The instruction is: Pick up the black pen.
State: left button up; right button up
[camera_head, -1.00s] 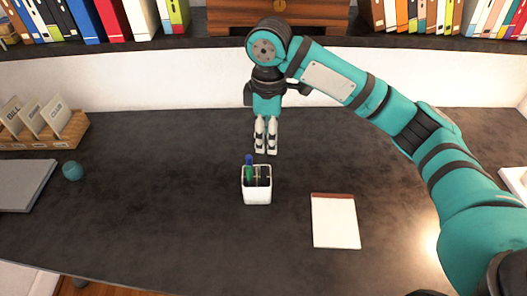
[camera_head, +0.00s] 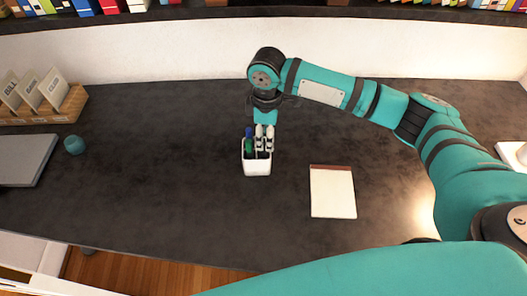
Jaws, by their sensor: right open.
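A white pen holder (camera_head: 257,168) stands on the dark desk. A blue pen (camera_head: 248,132) and a green pen (camera_head: 249,146) stick up from its left side. My right gripper (camera_head: 264,147) points down at the holder's right side, its two pale fingers at the opening. It is open, with a narrow gap between the fingers. I cannot make out the black pen clearly; the fingers cover that part of the holder. My left gripper is not in view.
A notepad (camera_head: 332,192) lies right of the holder on the desk (camera_head: 170,190). At the left are a grey laptop-like slab (camera_head: 25,160), a small teal cup (camera_head: 74,145) and a wooden file box (camera_head: 70,108). The desk between cup and holder is clear.

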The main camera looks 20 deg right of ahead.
aim_at(263, 156)
jog(key=shift+a+f, duration=0.1)
jog(key=shift+f, duration=0.25)
jog(key=f, duration=0.1)
jog(key=f+p, duration=0.1)
jog(key=f, duration=0.1)
jog(key=shift+w+a+f+p, duration=0.2)
jog(key=shift+a+f+p, duration=0.05)
jog(key=shift+f+p, duration=0.05)
jog(key=shift+f, duration=0.4)
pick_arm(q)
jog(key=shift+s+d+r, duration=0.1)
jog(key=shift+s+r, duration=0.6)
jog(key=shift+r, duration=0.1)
pick_arm(e)
jog(key=c, duration=0.9)
